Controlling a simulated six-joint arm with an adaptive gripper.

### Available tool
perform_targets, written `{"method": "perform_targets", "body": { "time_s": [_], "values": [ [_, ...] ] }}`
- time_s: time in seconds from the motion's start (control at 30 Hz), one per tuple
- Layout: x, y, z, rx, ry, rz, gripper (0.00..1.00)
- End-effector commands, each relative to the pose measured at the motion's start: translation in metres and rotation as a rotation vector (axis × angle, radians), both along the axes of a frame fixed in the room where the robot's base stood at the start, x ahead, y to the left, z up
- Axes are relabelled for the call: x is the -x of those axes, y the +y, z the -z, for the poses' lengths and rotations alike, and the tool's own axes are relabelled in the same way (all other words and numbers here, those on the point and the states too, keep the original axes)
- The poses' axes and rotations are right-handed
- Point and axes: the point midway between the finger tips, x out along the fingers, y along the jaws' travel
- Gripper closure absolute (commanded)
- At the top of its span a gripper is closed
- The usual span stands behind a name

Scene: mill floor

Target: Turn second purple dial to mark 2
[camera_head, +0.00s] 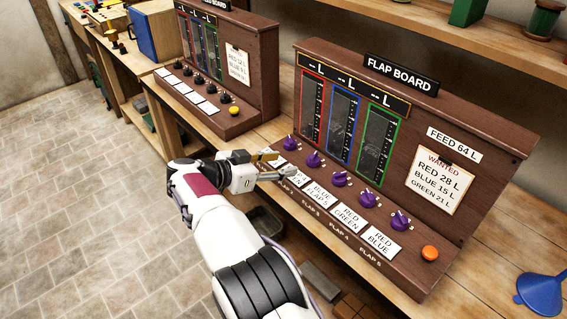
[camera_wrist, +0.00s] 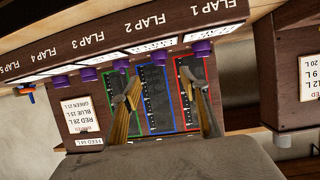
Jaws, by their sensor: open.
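The flap board (camera_head: 478,140) has a row of several purple dials along its lower ledge. The second purple dial (camera_head: 314,159) from the left stands behind my gripper (camera_head: 277,166) in the head view; its mark setting is too small to read. In the wrist view, which is upside down, the second dial (camera_wrist: 160,57) lies between and beyond the two fingertips of my gripper (camera_wrist: 159,78). The fingers are spread and empty, apart from the dial. The first dial (camera_head: 289,143) is just left of it, and the third dial (camera_head: 339,179) to its right.
White cards, such as the red-green card (camera_head: 350,217), sit before the dials. An orange button (camera_head: 430,253) is at the right end. A second board (camera_head: 262,70) with black knobs stands left. A blue funnel (camera_head: 540,292) is on the bench at far right.

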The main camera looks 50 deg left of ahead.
Motion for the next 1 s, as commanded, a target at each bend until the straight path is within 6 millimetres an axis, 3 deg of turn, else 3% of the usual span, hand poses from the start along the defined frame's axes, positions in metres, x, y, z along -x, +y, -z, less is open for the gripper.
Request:
{"method": "perform_targets", "body": {
  "time_s": [0.47,1.0],
  "values": [
    [-0.008,-0.003,-0.007,-0.01,-0.001,0.012,0.55],
    [-0.075,-0.048,-0.065,0.042,-0.107,-0.025,0.55]
  ]
}}
